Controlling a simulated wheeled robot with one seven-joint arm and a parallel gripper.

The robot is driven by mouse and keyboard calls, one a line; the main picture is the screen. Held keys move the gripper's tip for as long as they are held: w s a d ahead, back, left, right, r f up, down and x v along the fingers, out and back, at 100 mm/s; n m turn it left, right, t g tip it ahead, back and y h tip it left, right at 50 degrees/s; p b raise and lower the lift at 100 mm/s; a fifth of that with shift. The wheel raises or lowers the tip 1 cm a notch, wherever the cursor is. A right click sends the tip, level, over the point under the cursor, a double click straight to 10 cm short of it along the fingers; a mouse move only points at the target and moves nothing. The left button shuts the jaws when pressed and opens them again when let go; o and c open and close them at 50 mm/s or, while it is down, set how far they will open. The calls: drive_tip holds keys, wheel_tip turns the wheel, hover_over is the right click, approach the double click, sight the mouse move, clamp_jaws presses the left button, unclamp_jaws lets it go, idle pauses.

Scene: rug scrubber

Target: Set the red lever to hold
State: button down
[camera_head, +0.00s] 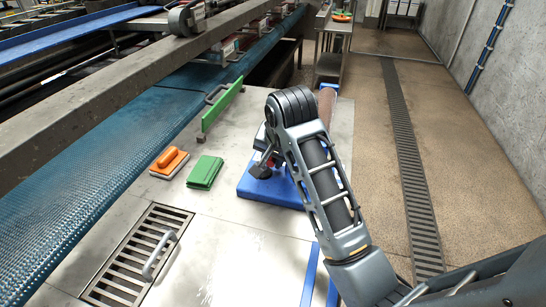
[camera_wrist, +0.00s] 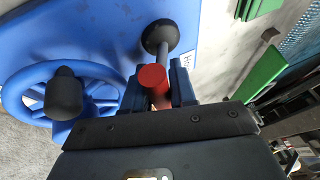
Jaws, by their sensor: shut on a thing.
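The red lever (camera_wrist: 153,77) shows in the wrist view as a red round end on a grey shaft, with a black round piece (camera_wrist: 156,36) beyond it. It stands on a blue panel (camera_wrist: 105,30). My gripper (camera_wrist: 160,84) is shut on the red lever, with one dark finger on each side of it. In the head view the blue panel (camera_head: 262,198) lies on the metal table, and my arm hides most of the lever and gripper.
A blue handwheel with a black knob (camera_wrist: 64,95) is left of my gripper in the wrist view.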

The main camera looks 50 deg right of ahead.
drive_tip(key=shift+w+r+g+p, duration=0.2)
drive_tip(key=shift+r+g+p, duration=0.2)
drive_tip(key=shift+p, duration=0.85)
drive_tip(key=shift+w+a+g+h+p, duration=0.15)
drive_tip(key=shift+w+g+h+p, duration=0.2)
drive_tip(key=shift+g+p, duration=0.4)
drive_tip(key=g, duration=0.1)
drive_tip(key=w+n+g+h, duration=0.1)
drive_tip(key=g, duration=0.2)
drive_tip(key=shift+w+a+f+h+p, duration=0.15)
drive_tip(key=shift+w+a+h+p, duration=0.2)
drive_tip(key=shift+a, duration=0.05)
drive_tip(key=shift+w+f+n+g+h, duration=0.15)
drive_tip(key=shift+n+g+h, duration=0.1)
drive_tip(key=shift+g, duration=0.35)
drive_tip(key=shift+w+n+g+h, duration=0.15)
drive_tip(key=shift+n+g+h, duration=0.1)
drive_tip(key=shift+g, duration=0.3)
drive_tip(key=c, duration=1.3)
unclamp_jaws()
